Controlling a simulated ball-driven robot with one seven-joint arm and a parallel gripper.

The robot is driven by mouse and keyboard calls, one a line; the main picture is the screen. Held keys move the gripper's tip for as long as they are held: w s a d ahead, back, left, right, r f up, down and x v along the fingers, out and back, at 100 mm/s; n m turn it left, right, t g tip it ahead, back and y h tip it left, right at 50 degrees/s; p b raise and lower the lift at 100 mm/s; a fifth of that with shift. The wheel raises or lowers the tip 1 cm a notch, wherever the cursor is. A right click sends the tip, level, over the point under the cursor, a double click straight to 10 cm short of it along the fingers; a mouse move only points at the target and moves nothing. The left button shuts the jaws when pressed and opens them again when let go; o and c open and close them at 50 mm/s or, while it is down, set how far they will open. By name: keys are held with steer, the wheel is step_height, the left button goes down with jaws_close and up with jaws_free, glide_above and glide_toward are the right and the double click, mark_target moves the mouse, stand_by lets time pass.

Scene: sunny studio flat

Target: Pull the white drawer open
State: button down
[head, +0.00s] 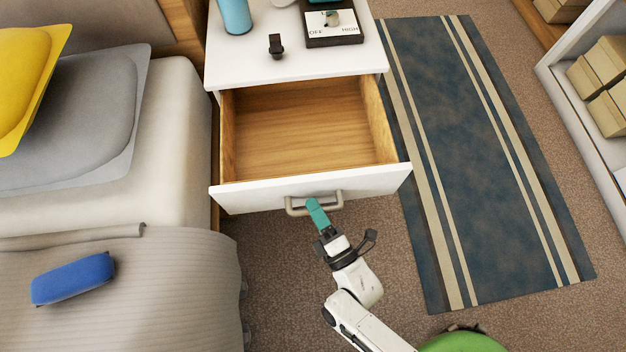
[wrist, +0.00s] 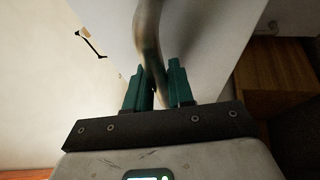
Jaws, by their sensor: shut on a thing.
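The white drawer (head: 311,190) stands pulled far out of the white nightstand (head: 300,66) in the head view. Its wooden inside is bare and empty. A curved metal handle (head: 296,207) is on its front. The lower end of the handle is partly hidden by the fingers.
A bed (head: 180,150) with pillows and a blue case (head: 73,279) is close on the left. A blue striped rug (head: 480,150) lies on the right. A blue cup (head: 235,15) and a small black object (head: 276,46) stand on the nightstand top. A shelf (head: 580,110) is far right.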

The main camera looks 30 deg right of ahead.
steer(key=shift+s, duration=0.3)
steer(key=c, duration=1.1)
jaws_free()
steer(key=v, duration=1)
steer(key=shift+s+f, duration=0.1)
steer(key=shift+s, duration=0.3)
